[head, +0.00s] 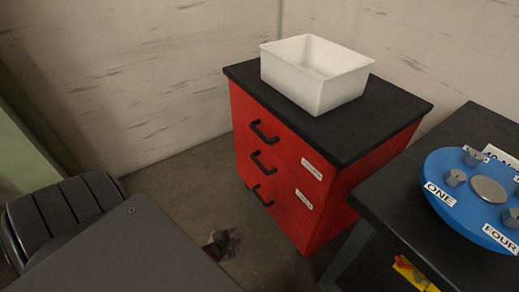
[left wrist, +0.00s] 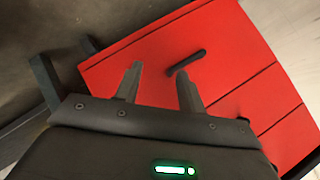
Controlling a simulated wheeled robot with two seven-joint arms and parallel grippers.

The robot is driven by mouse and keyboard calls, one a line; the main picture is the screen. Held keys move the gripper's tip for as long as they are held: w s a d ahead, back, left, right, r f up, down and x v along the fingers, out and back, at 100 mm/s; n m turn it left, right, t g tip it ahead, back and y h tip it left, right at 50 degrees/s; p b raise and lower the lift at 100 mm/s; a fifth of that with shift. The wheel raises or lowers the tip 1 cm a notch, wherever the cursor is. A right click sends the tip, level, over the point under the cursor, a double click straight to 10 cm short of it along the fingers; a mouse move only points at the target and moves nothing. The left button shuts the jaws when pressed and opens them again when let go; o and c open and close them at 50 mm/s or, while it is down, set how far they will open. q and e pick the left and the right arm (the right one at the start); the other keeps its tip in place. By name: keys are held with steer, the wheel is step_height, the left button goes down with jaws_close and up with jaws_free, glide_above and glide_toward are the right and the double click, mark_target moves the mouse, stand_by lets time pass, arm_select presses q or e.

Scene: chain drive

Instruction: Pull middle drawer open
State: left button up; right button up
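The red cabinet (head: 322,205) stands in the middle of the head view, with three stacked drawers that look shut. The middle drawer's black handle (head: 263,163) sits between the top handle (head: 264,131) and the bottom handle (head: 262,195). My left gripper (head: 221,244) shows small and dark, low and left of the cabinet front, partly hidden by my arm. In the left wrist view my left gripper (left wrist: 159,68) is open and empty, its fingers pointing at the red front (left wrist: 225,50). One black handle (left wrist: 186,62) shows just beyond the right fingertip; I cannot tell which drawer's. My right gripper is out of view.
A white bin (head: 318,90) stands on the cabinet's black top (head: 385,125). A dark table (head: 400,205) with a blue round board (head: 470,215) is close on the right. The floor (head: 165,180) left of the cabinet is clear.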

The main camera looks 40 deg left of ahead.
arm_select(q)
steer(key=w+a+r+m+t+b, duration=0.35)
steer(key=w+r+b, duration=0.2)
steer(key=w, duration=0.25)
steer(key=m+t+b, duration=0.4)
steer(key=t, duration=0.2)
glide_toward(259, 162)
steer(key=x, duration=0.3)
steer(key=b+x, duration=0.1)
steer(key=x, duration=0.1)
steer(key=f+x, duration=0.1)
steer(key=x, duration=0.2)
steer(key=shift+w, duration=0.4)
steer(key=shift+w+a+r, duration=0.15)
steer(key=shift+w+r, duration=0.05)
steer(key=shift+w, duration=0.4)
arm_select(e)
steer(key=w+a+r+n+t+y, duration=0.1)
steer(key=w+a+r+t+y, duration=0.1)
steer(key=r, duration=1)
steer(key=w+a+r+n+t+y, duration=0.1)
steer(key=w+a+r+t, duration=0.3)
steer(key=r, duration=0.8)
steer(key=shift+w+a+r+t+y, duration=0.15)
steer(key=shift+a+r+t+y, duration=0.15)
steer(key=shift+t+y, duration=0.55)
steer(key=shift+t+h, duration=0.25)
